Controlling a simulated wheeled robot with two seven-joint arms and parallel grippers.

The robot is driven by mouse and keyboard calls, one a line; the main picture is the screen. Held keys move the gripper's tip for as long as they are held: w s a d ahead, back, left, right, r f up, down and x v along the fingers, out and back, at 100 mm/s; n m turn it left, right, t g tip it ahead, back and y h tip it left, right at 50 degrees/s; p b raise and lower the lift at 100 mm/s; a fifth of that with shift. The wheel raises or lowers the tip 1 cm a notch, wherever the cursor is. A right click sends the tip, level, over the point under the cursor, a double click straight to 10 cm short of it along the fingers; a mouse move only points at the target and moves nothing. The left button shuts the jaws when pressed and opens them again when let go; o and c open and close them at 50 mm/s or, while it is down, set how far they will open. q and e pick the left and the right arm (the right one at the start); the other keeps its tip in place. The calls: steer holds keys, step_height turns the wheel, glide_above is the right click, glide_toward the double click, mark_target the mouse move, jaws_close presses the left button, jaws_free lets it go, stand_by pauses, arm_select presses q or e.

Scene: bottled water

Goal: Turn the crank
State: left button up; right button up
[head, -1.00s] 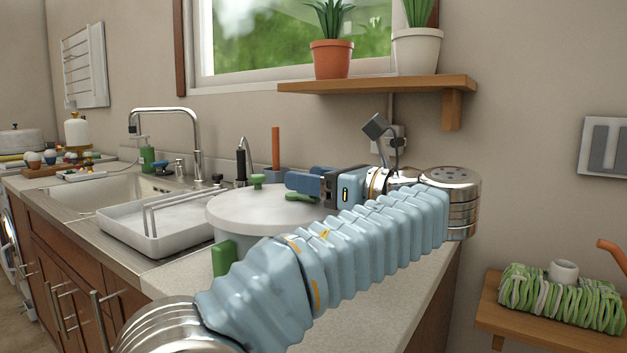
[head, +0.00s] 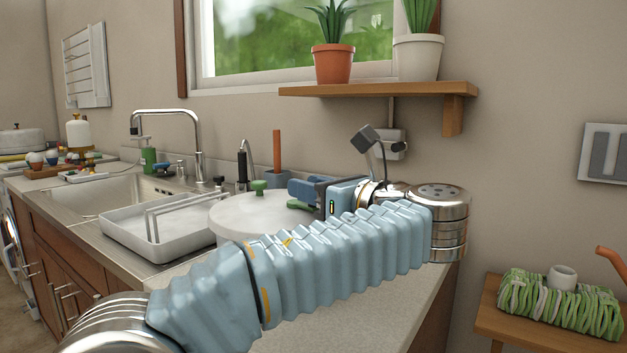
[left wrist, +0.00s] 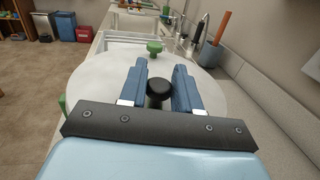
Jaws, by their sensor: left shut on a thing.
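A large round white drum (head: 240,218) stands on the counter, with a green knob (head: 259,187) on its top. A green piece (head: 297,205), apparently part of the crank, shows beneath my left gripper (head: 300,188). In the left wrist view, the black crank knob (left wrist: 159,88) sits between the two blue fingers of the left gripper (left wrist: 160,68), which is shut on it above the white top (left wrist: 95,85). The green knob also shows beyond the fingers in that view (left wrist: 154,46). My left arm hides the drum's lower front. My right gripper is not in view.
A white tray (head: 125,235) and the sink (head: 100,196) lie left of the drum. A blue-grey holder (head: 276,178) with an orange-brown handle stands behind it. A shelf (head: 370,90) with potted plants hangs above. The counter's front right (head: 385,300) is clear.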

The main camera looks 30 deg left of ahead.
arm_select(q)
steer(key=o, duration=1)
steer(key=shift+c, duration=0.2)
steer(key=v, duration=1.4)
steer(key=shift+b, duration=0.45)
steer(key=shift+a, duration=0.1)
